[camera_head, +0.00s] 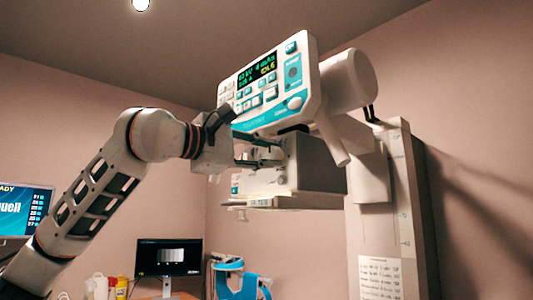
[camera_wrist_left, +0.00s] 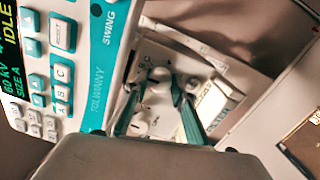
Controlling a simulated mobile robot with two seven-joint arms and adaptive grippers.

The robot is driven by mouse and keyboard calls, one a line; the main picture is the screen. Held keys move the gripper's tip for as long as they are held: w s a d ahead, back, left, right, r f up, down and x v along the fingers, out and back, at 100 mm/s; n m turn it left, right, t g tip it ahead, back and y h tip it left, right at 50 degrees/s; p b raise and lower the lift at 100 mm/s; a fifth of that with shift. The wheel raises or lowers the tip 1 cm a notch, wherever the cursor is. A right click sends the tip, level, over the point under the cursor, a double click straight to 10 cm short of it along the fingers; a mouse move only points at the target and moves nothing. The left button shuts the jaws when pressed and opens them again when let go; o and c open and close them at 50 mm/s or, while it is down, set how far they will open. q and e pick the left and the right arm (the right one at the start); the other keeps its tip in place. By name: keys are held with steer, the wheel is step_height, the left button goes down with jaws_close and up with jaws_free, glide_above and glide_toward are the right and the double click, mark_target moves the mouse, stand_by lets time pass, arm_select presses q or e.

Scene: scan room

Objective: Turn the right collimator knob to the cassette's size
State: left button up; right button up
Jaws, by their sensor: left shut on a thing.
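The collimator (camera_head: 312,170) is the pale box below the tube head in the head view. My left gripper (camera_head: 262,152) reaches its front face from the left. In the left wrist view its two fingers (camera_wrist_left: 158,92) are closed around a white round knob (camera_wrist_left: 159,74). Another pale knob (camera_wrist_left: 138,124) shows on the same face, nearer the camera. The held knob's pointer and scale marks are too small to read. The control panel (camera_head: 268,82) above has a lit display; in the left wrist view it reads IDLE, 60 kV and SIZE A (camera_wrist_left: 12,85). No cassette is recognisable. My right gripper is out of view.
The control panel overhangs my gripper closely. A tall pale column (camera_head: 400,215) with a paper sheet (camera_head: 381,277) stands at right. A dark monitor (camera_head: 168,257), bottles (camera_head: 110,287) and a blue-and-white object (camera_head: 238,280) are low behind. A blue screen (camera_head: 25,208) is at far left.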

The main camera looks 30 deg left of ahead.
arm_select(q)
steer(key=shift+d+n, duration=0.1)
steer(key=shift+n, duration=1.6)
steer(key=o, duration=1.1)
steer(key=v, duration=1.2)
